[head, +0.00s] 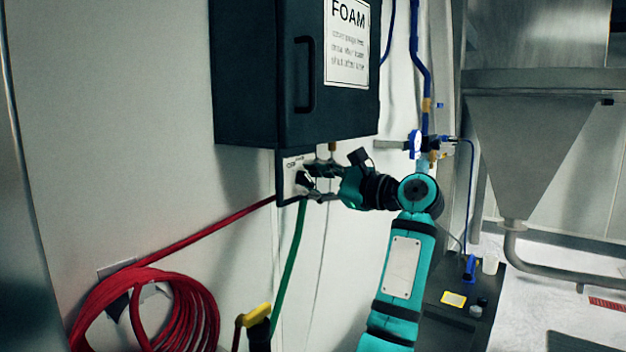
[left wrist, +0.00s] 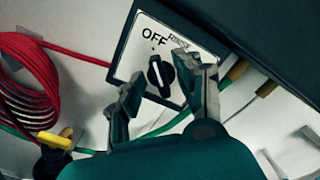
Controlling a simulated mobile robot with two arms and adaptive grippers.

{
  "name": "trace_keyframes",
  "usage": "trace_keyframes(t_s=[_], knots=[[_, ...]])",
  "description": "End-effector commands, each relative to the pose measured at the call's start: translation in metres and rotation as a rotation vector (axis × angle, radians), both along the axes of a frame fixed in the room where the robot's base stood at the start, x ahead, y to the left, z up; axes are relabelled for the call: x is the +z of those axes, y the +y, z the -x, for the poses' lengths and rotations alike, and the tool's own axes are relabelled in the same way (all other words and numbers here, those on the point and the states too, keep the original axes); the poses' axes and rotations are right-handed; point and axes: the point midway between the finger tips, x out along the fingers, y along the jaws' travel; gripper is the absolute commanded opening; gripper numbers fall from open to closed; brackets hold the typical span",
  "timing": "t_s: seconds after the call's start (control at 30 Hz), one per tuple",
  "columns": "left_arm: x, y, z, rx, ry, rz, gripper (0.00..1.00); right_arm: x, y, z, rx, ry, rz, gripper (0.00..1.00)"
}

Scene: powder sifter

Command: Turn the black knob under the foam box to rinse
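The black knob (left wrist: 160,73) sits on a white plate (left wrist: 148,36) marked OFF and RINSE, under the dark foam box (head: 293,75). My left gripper (head: 304,183) is open at the plate in the head view. In the left wrist view its fingers (left wrist: 155,74) lie on either side of the knob, with a gap visible. Whether either finger touches it, I cannot tell. In the head view the fingers partly cover the knob. My right gripper is not in view.
A coiled red hose (head: 150,310) hangs at lower left, its line running up to the plate. A green hose (head: 291,255) drops below it. Blue pipework (head: 424,90) and a steel hopper (head: 540,150) stand to the right.

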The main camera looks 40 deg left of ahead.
Motion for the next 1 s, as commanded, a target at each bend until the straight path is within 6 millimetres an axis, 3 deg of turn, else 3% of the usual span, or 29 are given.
trace_keyframes(t_s=[0.03,0.3,0.67,1.0], knots=[[0.000,0.000,0.000,0.000,0.000,0.000,0.32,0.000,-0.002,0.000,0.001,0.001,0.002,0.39],[0.000,0.000,0.000,0.001,0.000,0.001,0.00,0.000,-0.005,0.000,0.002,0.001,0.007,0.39],[0.000,-0.001,0.000,-0.001,0.020,0.003,0.00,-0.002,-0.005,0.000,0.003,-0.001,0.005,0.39],[-0.001,-0.001,-0.001,-0.001,0.205,0.026,0.00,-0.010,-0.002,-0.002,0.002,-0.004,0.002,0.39]])
